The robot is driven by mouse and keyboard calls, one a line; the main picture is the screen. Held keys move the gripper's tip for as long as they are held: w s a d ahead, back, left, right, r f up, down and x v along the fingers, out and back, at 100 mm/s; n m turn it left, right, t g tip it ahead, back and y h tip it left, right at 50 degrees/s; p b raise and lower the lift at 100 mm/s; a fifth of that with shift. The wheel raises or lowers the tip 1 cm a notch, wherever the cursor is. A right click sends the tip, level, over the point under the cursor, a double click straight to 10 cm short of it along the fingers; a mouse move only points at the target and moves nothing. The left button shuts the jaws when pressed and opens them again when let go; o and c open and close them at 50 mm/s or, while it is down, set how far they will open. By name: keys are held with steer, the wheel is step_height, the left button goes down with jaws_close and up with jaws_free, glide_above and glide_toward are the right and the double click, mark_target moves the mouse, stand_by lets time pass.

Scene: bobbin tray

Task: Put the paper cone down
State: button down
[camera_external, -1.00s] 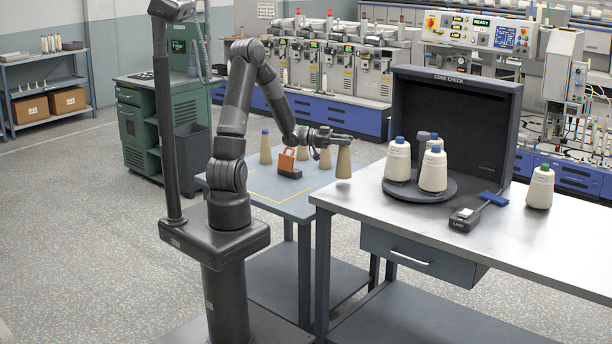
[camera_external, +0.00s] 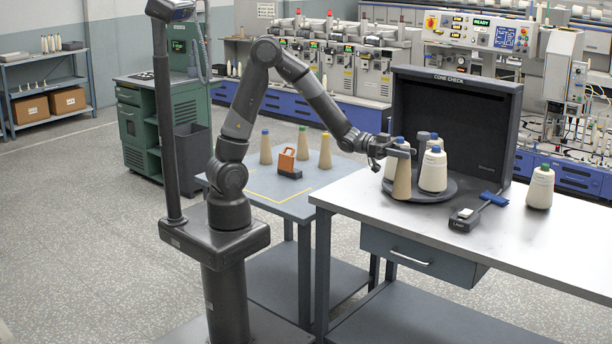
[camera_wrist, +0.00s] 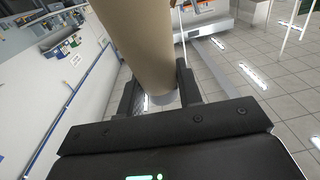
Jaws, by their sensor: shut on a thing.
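My gripper (camera_external: 402,152) is shut on a tan paper cone (camera_external: 401,182), which hangs roughly upright with its wide end down. In the external view the cone overlaps the left front of the dark round turntable (camera_external: 440,196). I cannot tell whether its base touches anything. In the wrist view the cone (camera_wrist: 140,45) runs up between the two fingers of the gripper (camera_wrist: 160,88). Several cream yarn cones with blue tops stand on the turntable, one (camera_external: 433,172) at the front; the held cone and my gripper partly hide the left one.
A dark backboard (camera_external: 455,120) rises behind the turntable. A small dark device (camera_external: 464,219) with a blue-ended part and a green-topped yarn cone (camera_external: 540,187) stand right. The steel table's (camera_external: 370,205) front left is clear. Tan cones (camera_external: 265,148) and an orange item (camera_external: 287,162) occupy the side table.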

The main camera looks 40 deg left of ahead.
steer(key=s+d+r+g, duration=0.1)
steer(key=s+d, duration=0.3)
steer(key=w+a+f, duration=0.2)
steer(key=w+f, duration=0.8)
steer(key=shift+w+a+f+m, duration=0.15)
steer(key=shift+w+f+m, duration=0.15)
steer(key=shift+w+f, duration=0.1)
steer(key=c, duration=1)
jaws_free()
steer(key=shift+f, duration=0.15)
